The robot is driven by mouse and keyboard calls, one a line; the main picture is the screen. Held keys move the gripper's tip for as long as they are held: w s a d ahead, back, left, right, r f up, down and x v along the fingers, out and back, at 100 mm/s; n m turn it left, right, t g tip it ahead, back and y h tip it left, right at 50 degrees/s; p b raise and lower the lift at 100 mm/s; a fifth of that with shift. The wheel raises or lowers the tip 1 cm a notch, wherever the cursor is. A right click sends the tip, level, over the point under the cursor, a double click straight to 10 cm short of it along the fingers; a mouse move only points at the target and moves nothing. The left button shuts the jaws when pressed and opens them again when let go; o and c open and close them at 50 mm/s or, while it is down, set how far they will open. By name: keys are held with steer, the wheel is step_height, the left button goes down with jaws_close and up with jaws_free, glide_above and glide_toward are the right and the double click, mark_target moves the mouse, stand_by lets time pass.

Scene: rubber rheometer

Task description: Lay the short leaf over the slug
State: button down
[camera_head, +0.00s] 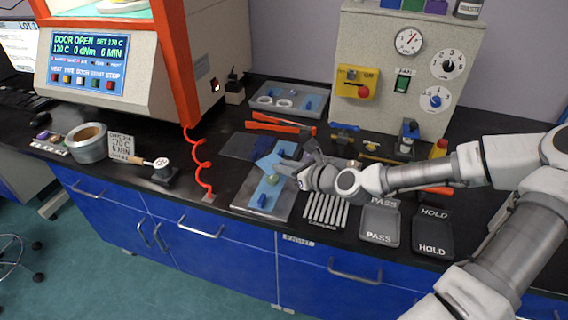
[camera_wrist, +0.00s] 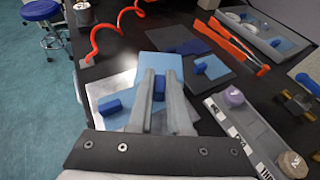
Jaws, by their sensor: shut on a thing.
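My gripper (camera_head: 284,168) is shut on the dark blue tab (camera_wrist: 159,86) of a light-blue leaf (camera_wrist: 161,64). The leaf reaches beyond the fingertips, above the metal plate (camera_wrist: 98,88). In the head view the held leaf (camera_head: 266,163) is tilted above the far part of the plate. A longer light-blue leaf (camera_head: 256,190) lies on the plate, with a dark blue tab (camera_head: 262,201) at its near end. A small pale greenish lump, seemingly the slug (camera_head: 273,180), sits on this lower leaf, close to my gripper. In the wrist view the held leaf and fingers hide the slug.
Another blue piece with a tab (camera_wrist: 201,67) lies beyond the plate, beside a dark sheet (camera_wrist: 181,40). Orange-handled tongs (camera_head: 278,125) and a grey tray (camera_head: 289,101) lie behind. A slotted rack (camera_head: 325,211), PASS tray (camera_head: 380,222) and HOLD tray (camera_head: 432,234) stand right.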

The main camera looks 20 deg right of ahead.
steer(key=shift+f+b, duration=1.3)
steer(key=shift+f, duration=1)
steer(key=c, duration=0.8)
jaws_free()
